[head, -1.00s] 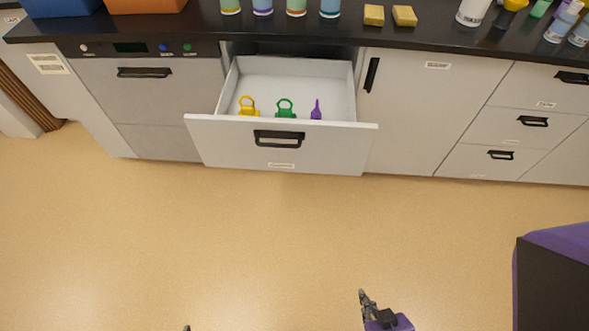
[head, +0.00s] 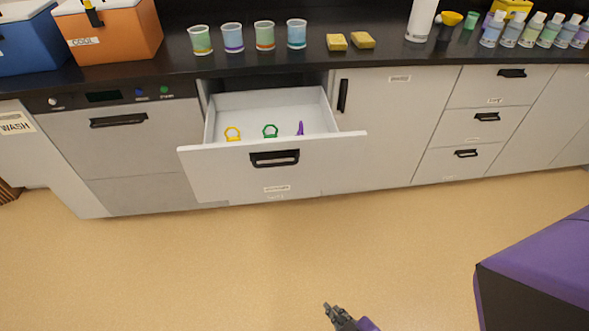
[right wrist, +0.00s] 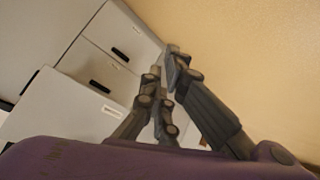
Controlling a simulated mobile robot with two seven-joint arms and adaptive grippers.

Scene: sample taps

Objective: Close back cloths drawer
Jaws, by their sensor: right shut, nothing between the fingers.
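One wide drawer (head: 270,170) stands pulled open under the counter in the head view, with a black handle (head: 275,158) on its front. A yellow, a green and a purple item lie inside it. Its label is too small to read. A stack of three smaller drawers (head: 480,125) to the right looks shut; I cannot read which is for cloths. My right gripper (head: 331,309) is low over the floor, well in front of the open drawer, shut and empty. The right wrist view shows its fingers (right wrist: 168,62) together, with grey fronts and handles beyond. My left gripper is out of view.
The black counter (head: 375,65) holds a blue box, an orange box (head: 110,35), several cups, two yellow sponges (head: 350,41) and bottles. A tall cabinet door (head: 385,125) is shut beside the open drawer. The tan floor (head: 200,265) in front is clear.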

